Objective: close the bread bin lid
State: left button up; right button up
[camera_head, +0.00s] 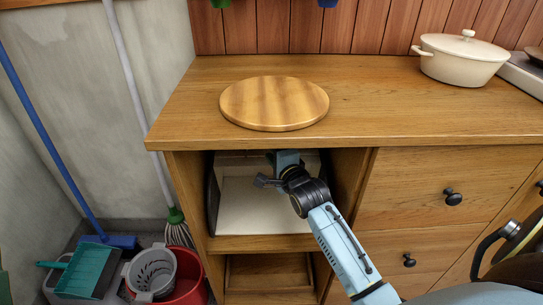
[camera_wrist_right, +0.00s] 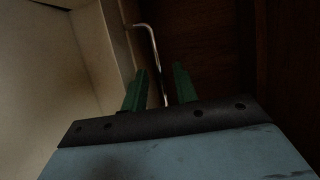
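The bread bin (camera_head: 250,205) sits in the open niche under the worktop, with a cream surface and a dark left side. Its front looks open, and the lid cannot be made out clearly in the head view. My right arm reaches into the niche, and its gripper's fingertips are hidden there. In the right wrist view, my right gripper (camera_wrist_right: 160,75) has its green fingers apart. A thin bent metal bar (camera_wrist_right: 154,45), like a handle, runs between and beyond them, beside a cream panel (camera_wrist_right: 45,75). Contact with the bar cannot be told. My left gripper is not in view.
The worktop edge (camera_head: 300,142) overhangs the niche. A round wooden board (camera_head: 274,102) and a cream pot (camera_head: 462,60) stand on top. Drawers with dark knobs (camera_head: 452,196) are on the right. A red bucket (camera_head: 188,275) and brooms stand left.

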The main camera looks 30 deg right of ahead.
jog(key=shift+w+d, duration=0.1)
jog(key=shift+w, duration=0.15)
jog(key=shift+c, duration=0.4)
grip_shut()
jog(key=shift+s, duration=0.1)
